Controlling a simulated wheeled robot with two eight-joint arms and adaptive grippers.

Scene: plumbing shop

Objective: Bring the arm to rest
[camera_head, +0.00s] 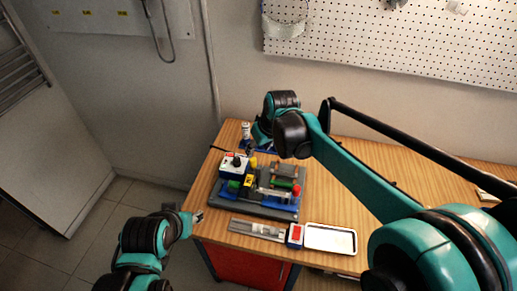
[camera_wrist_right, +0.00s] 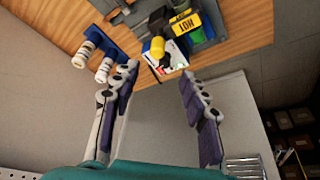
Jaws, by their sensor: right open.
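My right arm reaches in from the right in the head view, its wrist over the back of the workbench (camera_head: 340,180). My right gripper (camera_head: 258,142) is mostly hidden behind that wrist there. In the right wrist view the right gripper (camera_wrist_right: 159,72) has its fingers spread wide with nothing between them. My left gripper (camera_head: 197,216) is at the bench's left front edge; its jaws are too small to read.
A grey board (camera_head: 232,206) with coloured fixtures and a white box (camera_head: 234,166) lies below the right gripper. A blue holder (camera_wrist_right: 94,37) with white cylinders is near its fingers. A white tray (camera_head: 330,239) lies at the front. A pegboard (camera_head: 400,40) hangs behind.

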